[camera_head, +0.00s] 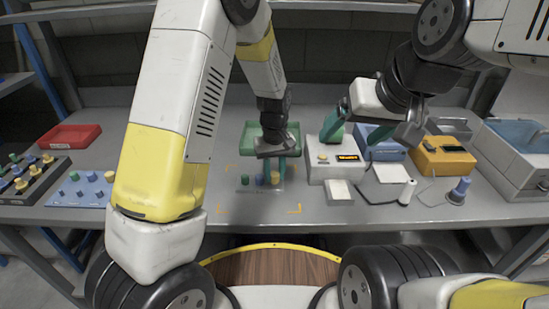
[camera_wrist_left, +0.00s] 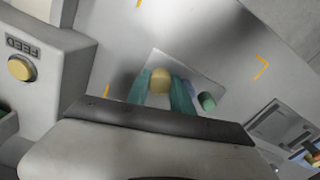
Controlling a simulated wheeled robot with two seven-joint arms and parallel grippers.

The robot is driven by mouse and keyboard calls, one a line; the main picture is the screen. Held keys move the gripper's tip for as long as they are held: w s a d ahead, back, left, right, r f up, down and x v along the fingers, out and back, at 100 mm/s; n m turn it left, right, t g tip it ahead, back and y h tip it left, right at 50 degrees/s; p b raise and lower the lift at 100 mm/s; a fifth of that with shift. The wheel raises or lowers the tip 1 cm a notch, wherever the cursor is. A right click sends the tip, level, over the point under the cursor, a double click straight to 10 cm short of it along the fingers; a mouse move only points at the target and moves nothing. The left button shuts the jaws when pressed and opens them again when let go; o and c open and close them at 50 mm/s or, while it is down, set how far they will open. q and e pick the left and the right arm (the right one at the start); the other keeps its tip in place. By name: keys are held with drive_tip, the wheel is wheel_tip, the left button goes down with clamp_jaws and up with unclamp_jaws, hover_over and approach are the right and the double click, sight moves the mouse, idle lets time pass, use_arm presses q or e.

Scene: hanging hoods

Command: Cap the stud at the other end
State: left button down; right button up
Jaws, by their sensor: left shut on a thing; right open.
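A small fixture plate (camera_wrist_left: 212,77) on the bench carries a row of capped studs. A yellow cap (camera_head: 275,177) is at the other end, between the teal fingers of my left gripper (camera_head: 275,181). My right gripper (camera_head: 357,137) is open and empty above the white machine.
A green tray (camera_head: 250,132) stands behind the plate. A white machine (camera_head: 322,171) with a FEED button is right of it. A blue board (camera_head: 75,191), a dark board (camera_head: 22,184) and a red tray (camera_head: 68,137) lie left. Bench front around the plate is clear.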

use_arm(q)
drive_tip(key=shift+f, duration=0.55)
drive_tip(key=c, duration=1)
unclamp_jaws()
drive_tip(key=shift+c, duration=0.2)
wheel_tip(320, 180, up, 8)
drive_tip(key=shift+f, duration=0.15)
drive_tip(key=s+a+r+m+t+h, duration=0.1)
drive_tip(key=s+a+r, duration=0.3)
drive_tip(key=r, duration=0.3)
drive_tip(key=s+a+r+t+h, duration=0.1)
drive_tip(key=s+a+r, duration=0.25)
drive_tip(key=r, duration=0.35)
drive_tip(key=s+a+r+m+t, duration=0.1)
drive_tip(key=s+a+r+t, duration=0.1)
drive_tip(key=s, duration=0.4)
drive_tip(key=s+a+r+m+t, duration=0.1)
drive_tip(key=s+a+r+t, duration=0.1)
drive_tip(key=s, duration=0.4)
drive_tip(key=a+r, duration=0.1)
drive_tip(key=a, duration=0.1)
drive_tip(key=shift+a+r+m, duration=0.3)
drive_tip(key=shift+a+r, duration=0.05)
drive_tip(key=shift+r, duration=0.05)
